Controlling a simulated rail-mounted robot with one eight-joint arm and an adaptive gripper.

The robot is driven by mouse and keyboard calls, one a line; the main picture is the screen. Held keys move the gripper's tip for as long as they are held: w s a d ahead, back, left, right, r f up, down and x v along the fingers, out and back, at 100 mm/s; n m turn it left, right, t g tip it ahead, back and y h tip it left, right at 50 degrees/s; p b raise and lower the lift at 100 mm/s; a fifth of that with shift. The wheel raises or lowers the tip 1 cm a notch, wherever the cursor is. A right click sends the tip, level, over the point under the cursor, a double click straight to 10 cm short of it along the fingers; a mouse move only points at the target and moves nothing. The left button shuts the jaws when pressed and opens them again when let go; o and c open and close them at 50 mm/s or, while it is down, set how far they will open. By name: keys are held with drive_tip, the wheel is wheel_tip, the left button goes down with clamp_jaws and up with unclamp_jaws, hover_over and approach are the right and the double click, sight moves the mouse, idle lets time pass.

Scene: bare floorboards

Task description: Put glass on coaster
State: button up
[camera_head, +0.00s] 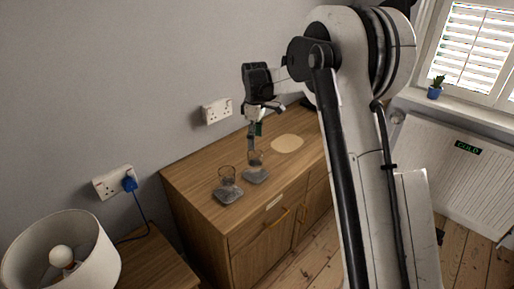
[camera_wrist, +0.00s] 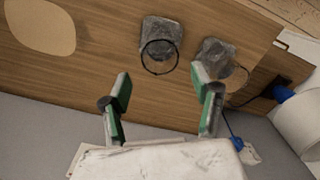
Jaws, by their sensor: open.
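Two clear glasses show on the wooden cabinet, each at a dark grey square coaster. The right glass (camera_head: 255,159) appears to stand on the right coaster (camera_head: 255,176); the left glass (camera_head: 227,174) appears to stand on the left coaster (camera_head: 229,193). The wrist view shows their rims as dark rings, one (camera_wrist: 159,69) overlapping its coaster (camera_wrist: 162,30), the other (camera_wrist: 239,82) beside its coaster (camera_wrist: 213,50). My gripper (camera_head: 252,138) is open and empty, close above or behind the right glass. Its green-padded fingers (camera_wrist: 164,88) are apart, with no glass between them. Exact base contact is unclear.
A flat round beige mat (camera_head: 287,143) lies on the cabinet top (camera_head: 200,172), right of the glasses. A lamp (camera_head: 62,255) stands at the lower left. A wall socket (camera_head: 217,110) is behind the cabinet. The cabinet's front edge is near the left coaster.

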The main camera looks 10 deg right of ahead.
drive_tip(key=s+r+m+t, duration=0.2)
drive_tip(key=s+r+m, duration=0.1)
drive_tip(key=s+r, duration=0.55)
drive_tip(key=s+r+m+t, duration=0.1)
drive_tip(key=s+r+m, duration=0.1)
drive_tip(key=s+r, duration=0.65)
drive_tip(key=s+f+m+t, duration=0.2)
drive_tip(key=s+f+m, duration=0.1)
drive_tip(key=s, duration=0.9)
drive_tip(key=s+f+m+t, duration=0.2)
drive_tip(key=s+f+m, duration=0.1)
drive_tip(key=s, duration=1)
drive_tip(key=shift+f+m, duration=0.35)
drive_tip(key=shift+m, duration=0.05)
